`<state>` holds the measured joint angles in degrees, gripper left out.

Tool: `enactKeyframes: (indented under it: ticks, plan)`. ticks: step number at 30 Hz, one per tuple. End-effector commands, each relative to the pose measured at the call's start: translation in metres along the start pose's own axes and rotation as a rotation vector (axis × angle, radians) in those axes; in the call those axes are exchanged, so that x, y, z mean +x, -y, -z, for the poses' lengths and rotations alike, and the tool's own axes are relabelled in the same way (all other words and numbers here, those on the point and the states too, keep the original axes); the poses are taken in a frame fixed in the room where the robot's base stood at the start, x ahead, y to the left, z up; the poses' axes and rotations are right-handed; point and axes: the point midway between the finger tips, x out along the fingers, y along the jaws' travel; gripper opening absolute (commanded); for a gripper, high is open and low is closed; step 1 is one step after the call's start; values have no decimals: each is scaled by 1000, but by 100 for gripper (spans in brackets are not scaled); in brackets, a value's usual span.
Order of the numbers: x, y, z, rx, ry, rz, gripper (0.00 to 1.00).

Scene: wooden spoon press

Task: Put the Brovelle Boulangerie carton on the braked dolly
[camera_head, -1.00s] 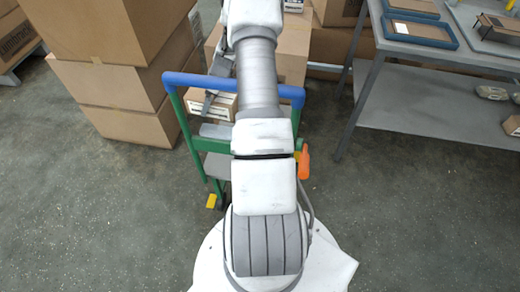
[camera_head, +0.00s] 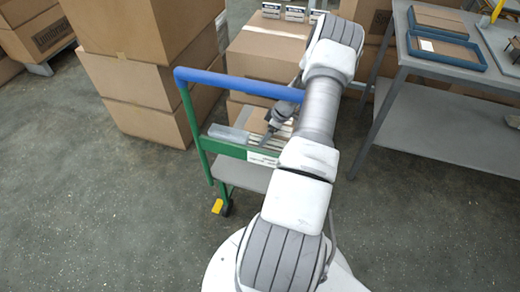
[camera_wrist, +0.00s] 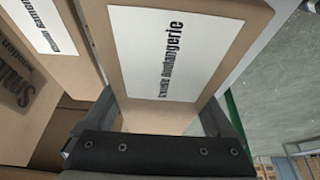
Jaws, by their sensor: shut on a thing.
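The Brovelle Boulangerie carton is brown with a white label (camera_wrist: 178,45); only "Boulangerie" reads clearly in the wrist view. My gripper (camera_wrist: 160,118) is shut on this carton, one finger at each side. In the head view my gripper (camera_head: 270,126) is just beyond the dolly's blue handle, and the carton there is mostly hidden. The dolly has a blue handle (camera_head: 225,83), a green frame (camera_head: 190,118) and a grey deck (camera_head: 240,175). A yellow pedal (camera_head: 217,206) shows beside its wheel. I cannot tell whether the carton touches the dolly.
Large stacked cartons (camera_head: 150,85) stand left of the dolly. Another carton (camera_head: 262,48) with small labelled boxes on top is behind it. A grey table (camera_head: 440,75) with blue trays stands right. Neighbouring labelled cartons (camera_wrist: 75,45) are close left in the wrist view. Floor at front left is clear.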

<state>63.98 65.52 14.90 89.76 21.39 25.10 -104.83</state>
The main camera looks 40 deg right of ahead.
Motion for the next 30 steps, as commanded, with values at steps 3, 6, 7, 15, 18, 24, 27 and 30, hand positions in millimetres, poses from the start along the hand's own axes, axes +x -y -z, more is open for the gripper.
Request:
enactKeyframes:
  ticks: [3, 6, 7, 15, 18, 24, 27, 30]
  plan:
    - [16, 14, 7, 0, 0, 0, 12]
    - [22, 21, 10, 0, 0, -1, 12]
    - [23, 22, 11, 0, 0, -1, 12]
    - [53, 23, -2, 2, 1, 0, 12]
    - [62, 23, -5, 1, 1, -1, 12]
    - [60, 22, -4, 1, 0, -2, 12]
    - [62, 22, -5, 1, 0, -2, 12]
    - [62, 23, -6, 1, 1, -1, 97]
